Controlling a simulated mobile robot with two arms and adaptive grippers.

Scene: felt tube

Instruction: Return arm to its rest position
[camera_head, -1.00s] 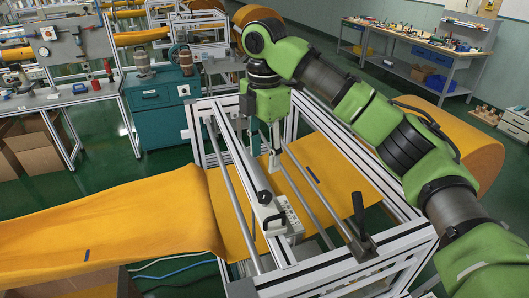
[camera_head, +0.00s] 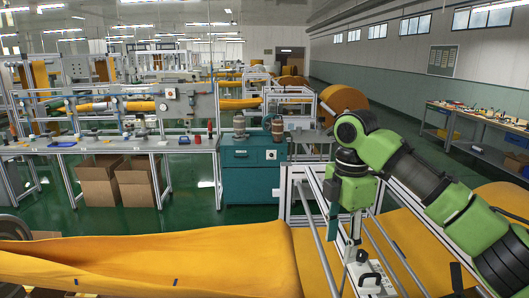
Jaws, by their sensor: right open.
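My right arm (camera_head: 473,225), green with dark joints, comes in from the right and reaches over the aluminium frame (camera_head: 285,200). Its gripper (camera_head: 343,243) hangs down with its two fingers apart and nothing between them. A white block with a dark handle (camera_head: 370,280) is just below the gripper, at the frame's rails. Yellow-orange felt (camera_head: 180,262) stretches across the front left and continues under the rails. My left gripper is not in view.
A teal cabinet (camera_head: 240,180) stands behind the frame. A workbench (camera_head: 95,145) with tools and cardboard boxes (camera_head: 137,183) below is at the left. A felt roll (camera_head: 343,103) is behind the arm. Another bench (camera_head: 480,120) stands along the right wall. Green floor is open between them.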

